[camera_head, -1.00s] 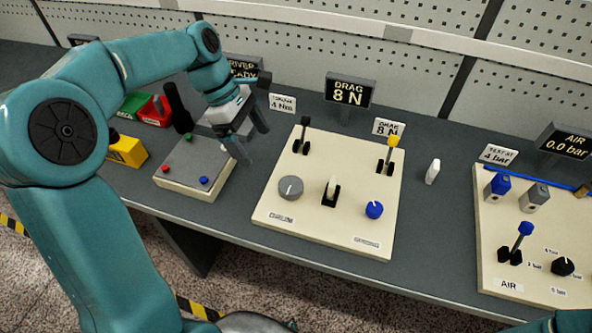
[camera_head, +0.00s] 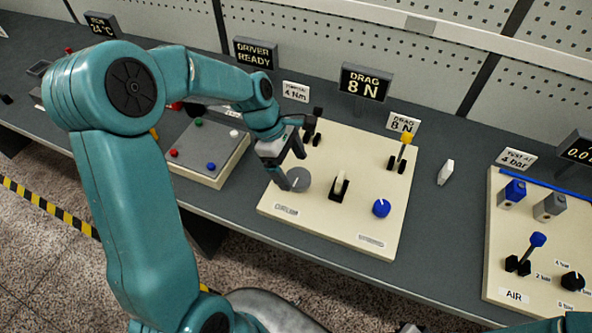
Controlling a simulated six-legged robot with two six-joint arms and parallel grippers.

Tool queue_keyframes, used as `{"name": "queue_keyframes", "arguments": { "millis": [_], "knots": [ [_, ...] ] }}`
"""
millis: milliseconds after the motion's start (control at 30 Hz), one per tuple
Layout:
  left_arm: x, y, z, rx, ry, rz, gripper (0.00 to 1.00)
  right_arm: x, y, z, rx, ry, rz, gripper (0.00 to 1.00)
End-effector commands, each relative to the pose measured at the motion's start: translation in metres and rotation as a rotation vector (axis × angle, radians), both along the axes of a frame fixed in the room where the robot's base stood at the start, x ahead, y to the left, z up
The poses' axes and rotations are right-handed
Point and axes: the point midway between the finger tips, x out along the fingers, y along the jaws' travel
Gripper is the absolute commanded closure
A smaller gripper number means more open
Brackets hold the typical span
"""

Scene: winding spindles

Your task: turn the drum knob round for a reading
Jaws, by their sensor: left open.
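The drum knob (camera_head: 299,181) is a grey round dial with a white pointer line, at the left of the cream drum panel, above the label DRUM (camera_head: 287,210). My left gripper (camera_head: 294,172) is open, with its fingers over the knob's left and upper side. The near finger hides part of the knob, and I cannot tell whether it touches. The drag display (camera_head: 367,85) at the back reads DRAG 8 N. My right gripper is not in view.
The same panel carries a white-tipped lever (camera_head: 339,185), a blue knob (camera_head: 381,208), a yellow-tipped lever (camera_head: 403,148) and a black lever (camera_head: 315,124). An air panel (camera_head: 510,292) stands to the right. A small white block (camera_head: 446,172) lies between the panels.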

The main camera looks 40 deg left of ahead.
Motion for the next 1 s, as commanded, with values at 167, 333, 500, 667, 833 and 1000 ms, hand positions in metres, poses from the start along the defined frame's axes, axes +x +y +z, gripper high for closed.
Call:
{"name": "queue_keyframes", "arguments": {
  "millis": [167, 333, 500, 667, 833, 1000],
  "knots": [
    [0.004, -0.009, -0.022, 0.000, 0.001, -0.002, 0.08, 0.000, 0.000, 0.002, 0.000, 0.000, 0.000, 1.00],
    [0.006, -0.012, -0.028, 0.000, -0.002, -0.001, 0.08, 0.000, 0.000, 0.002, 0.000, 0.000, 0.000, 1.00],
    [0.006, -0.011, -0.028, 0.000, -0.001, -0.001, 0.08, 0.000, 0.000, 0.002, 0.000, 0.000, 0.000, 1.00],
    [0.006, -0.011, -0.028, 0.000, -0.001, -0.001, 0.47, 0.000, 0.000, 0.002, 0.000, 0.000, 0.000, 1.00],
    [0.006, -0.011, -0.028, 0.001, -0.001, -0.001, 0.64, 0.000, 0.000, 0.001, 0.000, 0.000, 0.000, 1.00],
    [0.006, -0.011, -0.028, 0.001, -0.001, -0.001, 0.64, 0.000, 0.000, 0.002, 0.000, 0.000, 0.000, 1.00]
  ]
}}
